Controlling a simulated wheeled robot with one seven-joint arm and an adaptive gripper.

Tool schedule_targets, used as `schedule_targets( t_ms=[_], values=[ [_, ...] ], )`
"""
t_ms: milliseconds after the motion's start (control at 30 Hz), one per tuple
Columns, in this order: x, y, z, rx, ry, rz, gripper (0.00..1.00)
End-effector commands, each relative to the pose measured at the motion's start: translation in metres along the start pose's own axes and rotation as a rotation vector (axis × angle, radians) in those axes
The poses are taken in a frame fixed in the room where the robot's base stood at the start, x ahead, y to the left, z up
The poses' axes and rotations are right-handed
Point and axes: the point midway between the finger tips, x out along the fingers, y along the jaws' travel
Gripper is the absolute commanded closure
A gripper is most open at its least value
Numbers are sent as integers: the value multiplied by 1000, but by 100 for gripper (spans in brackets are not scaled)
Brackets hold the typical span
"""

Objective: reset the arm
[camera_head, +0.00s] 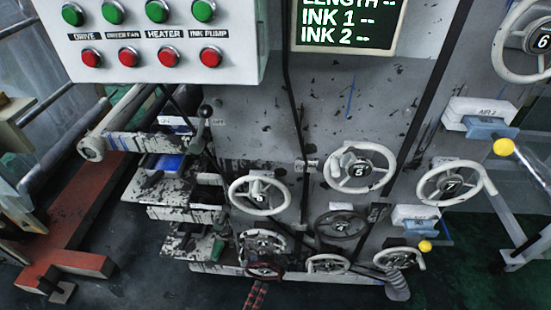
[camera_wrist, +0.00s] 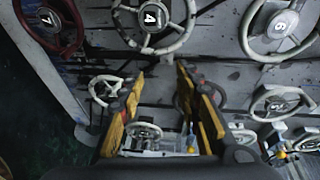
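My gripper (camera_wrist: 160,72) shows in the wrist view, with its two yellow-padded fingers well apart. It is open, and nothing is held between the fingers. Handwheels of the machine show beyond and between the fingers, including a small pale one (camera_wrist: 145,132) low in the gap. A white handwheel marked 4 (camera_wrist: 152,17) is just above the fingertips in the picture. I cannot tell how far the fingertips are from the machine. I make out neither my arm nor my gripper in the head view.
The machine front (camera_head: 350,110) carries several handwheels, one marked 7 (camera_head: 451,184). Levers with yellow knobs (camera_head: 503,147) stick out at right. Dark floor (camera_head: 130,270) shows at lower left.

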Motion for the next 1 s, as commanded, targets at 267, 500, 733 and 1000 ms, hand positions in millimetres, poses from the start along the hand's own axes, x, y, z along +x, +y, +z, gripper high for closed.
schedule_targets(
  t_ms=[267, 500, 733, 1000],
  values=[
    [-13, -50, -75, 778, 495, 43, 66],
    [-32, -94, -115, 1408, 987, -69, 66],
    [-47, -138, -129, 1892, 1431, -262, 66],
    [-48, -200, -134, 2340, 1911, -531, 66]
  ],
)
